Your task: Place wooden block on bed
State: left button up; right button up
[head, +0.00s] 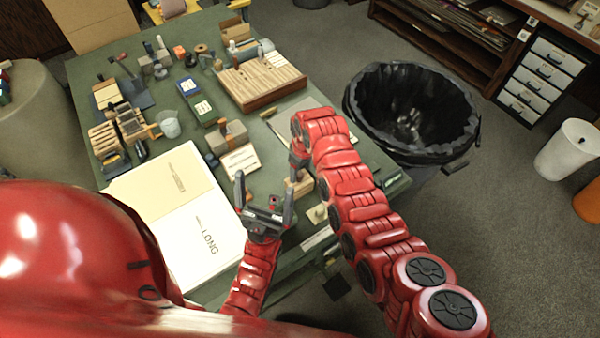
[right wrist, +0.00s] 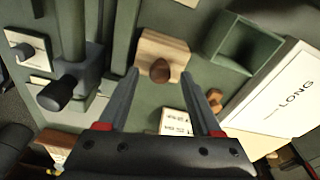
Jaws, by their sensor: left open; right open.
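The wooden block (right wrist: 150,65) is pale, striped wood with a darker brown knob on top. In the right wrist view it lies just beyond my right gripper's fingertips (right wrist: 165,85), which are apart with nothing between them. In the head view a tan block (head: 300,185) shows partly, beside my right gripper (head: 298,163), whose fingers are mostly hidden by its arm. My left gripper (head: 265,195) is open and empty, just left of the tan block. I cannot tell for sure which thing is the bed.
In the right wrist view a green open box (right wrist: 240,45) stands right of the block, and a black-knobbed fixture (right wrist: 62,92) stands left. Tools crowd the table's far side. A black-lined bin (head: 410,110) stands right.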

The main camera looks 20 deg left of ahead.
aim_at(303, 183)
notch_tip(303, 183, up, 9)
jog(key=d+b, duration=0.1)
jog(key=b, duration=0.1)
jog(key=shift+s+r, duration=0.2)
jog(key=shift+s, duration=0.1)
